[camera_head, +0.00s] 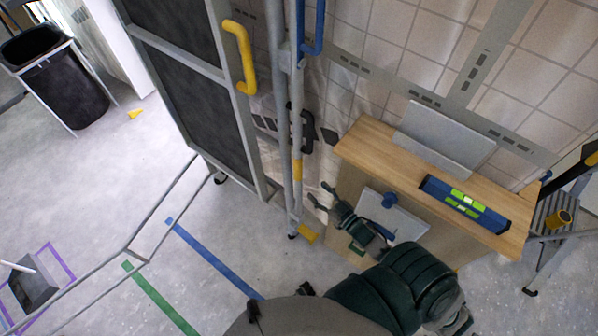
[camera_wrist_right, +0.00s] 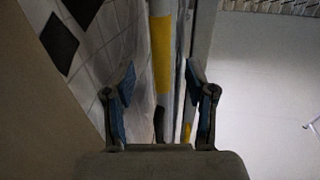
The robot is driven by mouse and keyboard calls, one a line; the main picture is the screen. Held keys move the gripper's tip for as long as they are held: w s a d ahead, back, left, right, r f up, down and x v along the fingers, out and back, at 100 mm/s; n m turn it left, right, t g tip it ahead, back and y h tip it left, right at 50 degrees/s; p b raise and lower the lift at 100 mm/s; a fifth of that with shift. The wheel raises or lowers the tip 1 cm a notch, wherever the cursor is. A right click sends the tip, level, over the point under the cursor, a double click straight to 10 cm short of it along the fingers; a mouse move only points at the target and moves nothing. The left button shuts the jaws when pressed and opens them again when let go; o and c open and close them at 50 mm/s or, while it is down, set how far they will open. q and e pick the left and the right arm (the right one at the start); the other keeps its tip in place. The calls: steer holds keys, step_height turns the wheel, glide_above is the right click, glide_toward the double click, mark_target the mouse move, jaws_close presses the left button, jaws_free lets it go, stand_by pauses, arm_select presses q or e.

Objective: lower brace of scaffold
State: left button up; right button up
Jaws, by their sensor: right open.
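The scaffold frame (camera_head: 287,120) stands upright in the middle of the head view, as close-set grey vertical poles. One pole, which may be the brace, carries a yellow band (camera_head: 297,169); a yellow-banded pole (camera_wrist_right: 161,55) also shows in the right wrist view. A blue handle (camera_head: 319,35) is near the top of the poles. My right gripper (camera_head: 321,194) is open and empty, just right of the poles' lower part. In the right wrist view, my right gripper (camera_wrist_right: 160,82) has its fingers apart, with the banded pole ahead between them. My left gripper does not show.
A dark panel (camera_head: 185,85) with a yellow handle (camera_head: 240,58) stands left of the poles. A wooden bench (camera_head: 375,145) with a blue level (camera_head: 464,203) is at right, close to my right arm. A black bin (camera_head: 75,90) is far left.

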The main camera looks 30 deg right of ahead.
mark_target(301, 176)
steer(key=w, duration=0.3)
steer(key=w+a, duration=0.1)
steer(key=w, duration=0.2)
steer(key=w+a, duration=0.1)
steer(key=w, duration=0.3)
steer(key=shift+w, duration=0.1)
steer(key=shift+w+f, duration=0.15)
steer(key=shift+w, duration=0.3)
steer(key=shift+a, duration=0.1)
steer(key=shift+a, duration=0.15)
jaws_close()
